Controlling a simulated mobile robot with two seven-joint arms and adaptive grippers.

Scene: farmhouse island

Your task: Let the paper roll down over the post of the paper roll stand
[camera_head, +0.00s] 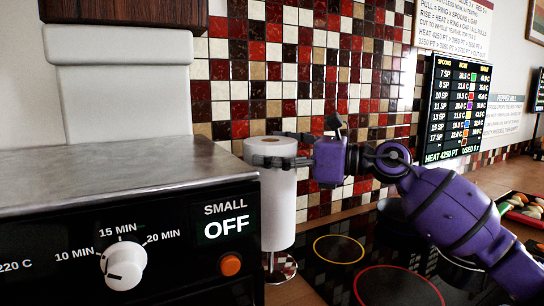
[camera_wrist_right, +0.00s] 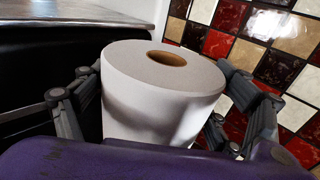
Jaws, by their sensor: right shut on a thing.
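The white paper roll (camera_head: 280,210) is upright beside the oven's right side. My right gripper (camera_head: 282,150) reaches in from the right and is shut around the roll's upper part. In the right wrist view, the roll (camera_wrist_right: 160,95) sits between the two fingers, and its brown core opening shows on top with no post tip visible in it. The shiny base of the paper roll stand (camera_head: 284,268) shows under the roll, with a gap between them. A short piece of post shows in that gap; the rest of the post is hidden. My left gripper is out of view.
The oven (camera_head: 130,215), with its dial and orange button, stands close to the roll's left. A tiled wall (camera_head: 290,75) is behind. A black cooktop (camera_head: 350,270) with ringed zones lies to the right, under my right arm. A tray of colourful items (camera_head: 522,208) is at the far right.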

